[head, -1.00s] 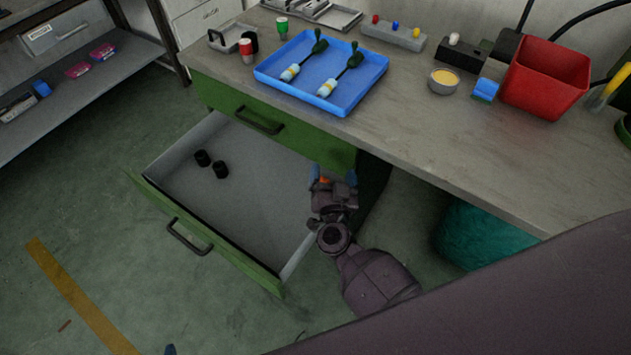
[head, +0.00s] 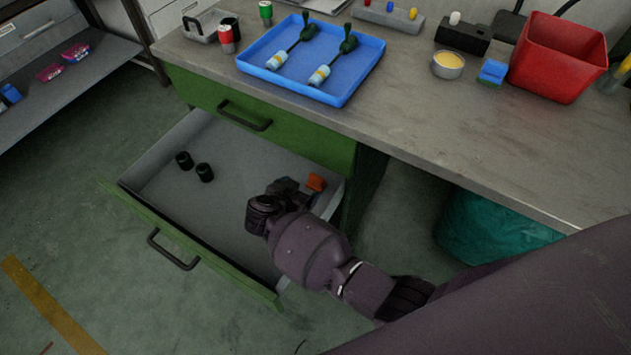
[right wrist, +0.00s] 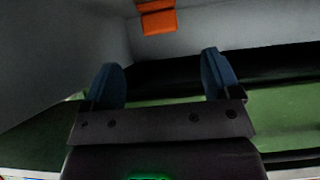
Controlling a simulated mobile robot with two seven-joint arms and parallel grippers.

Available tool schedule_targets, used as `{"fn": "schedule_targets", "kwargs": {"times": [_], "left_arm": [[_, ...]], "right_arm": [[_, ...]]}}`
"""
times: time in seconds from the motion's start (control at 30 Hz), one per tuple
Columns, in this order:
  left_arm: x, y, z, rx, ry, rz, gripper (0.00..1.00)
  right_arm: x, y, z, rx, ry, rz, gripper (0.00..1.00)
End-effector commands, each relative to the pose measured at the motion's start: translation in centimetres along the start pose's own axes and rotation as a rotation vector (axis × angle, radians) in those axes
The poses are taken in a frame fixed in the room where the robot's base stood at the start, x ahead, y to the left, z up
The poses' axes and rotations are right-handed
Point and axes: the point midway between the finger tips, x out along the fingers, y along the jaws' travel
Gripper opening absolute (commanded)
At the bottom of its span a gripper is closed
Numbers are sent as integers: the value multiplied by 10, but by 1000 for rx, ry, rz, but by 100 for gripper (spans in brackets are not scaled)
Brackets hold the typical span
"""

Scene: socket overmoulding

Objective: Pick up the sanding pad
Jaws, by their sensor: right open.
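The sanding pad looks to be the orange block (head: 316,182) in the open drawer (head: 240,215), near its right back corner. In the right wrist view the orange block (right wrist: 158,20) shows at the top, beyond the fingertips. My right gripper (head: 287,184) is over the drawer, left of the block in the head view, partly hidden by its own wrist. In the right wrist view my right gripper (right wrist: 162,68) has its two blue fingers apart, with nothing between them. The block is apart from the fingers. My left gripper is not in view.
The bench top (head: 410,125) overhangs behind, with a blue tray (head: 345,90), a red bin (head: 557,58) and a blue sponge-like block (head: 493,71). The drawer's middle floor is clear.

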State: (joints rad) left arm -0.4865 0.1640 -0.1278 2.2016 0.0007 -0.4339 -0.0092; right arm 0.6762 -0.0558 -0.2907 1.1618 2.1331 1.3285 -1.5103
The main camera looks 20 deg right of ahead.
Motion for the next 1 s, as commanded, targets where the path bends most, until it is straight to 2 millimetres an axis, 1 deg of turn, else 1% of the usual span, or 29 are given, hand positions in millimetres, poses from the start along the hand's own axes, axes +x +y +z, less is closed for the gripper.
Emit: {"fn": "schedule_targets", "kwargs": {"times": [0.03, 0.1, 0.3, 0.37, 0.5, 0.6, 0.77, 0.9, 1.0], "left_arm": [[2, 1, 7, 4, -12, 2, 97], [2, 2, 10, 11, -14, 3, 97], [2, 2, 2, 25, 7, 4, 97], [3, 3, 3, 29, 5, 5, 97], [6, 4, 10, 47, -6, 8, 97], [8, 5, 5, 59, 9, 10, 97], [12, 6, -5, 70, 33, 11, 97], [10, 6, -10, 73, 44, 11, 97], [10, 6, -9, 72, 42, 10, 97]], "right_arm": [[11, 2, 5, -6, -2, 4, 83], [21, 2, 5, -5, -2, 3, 83], [37, 1, 2, -2, -1, 0, 83], [42, 1, 1, -2, 0, 0, 83], [63, 3, -2, -5, 0, 2, 83], [75, 3, -2, -6, -2, 3, 83], [84, 2, -4, -2, -1, 0, 83], [84, 1, -7, 1, 1, -1, 83], [84, 1, -7, 1, 1, -1, 83]]}}
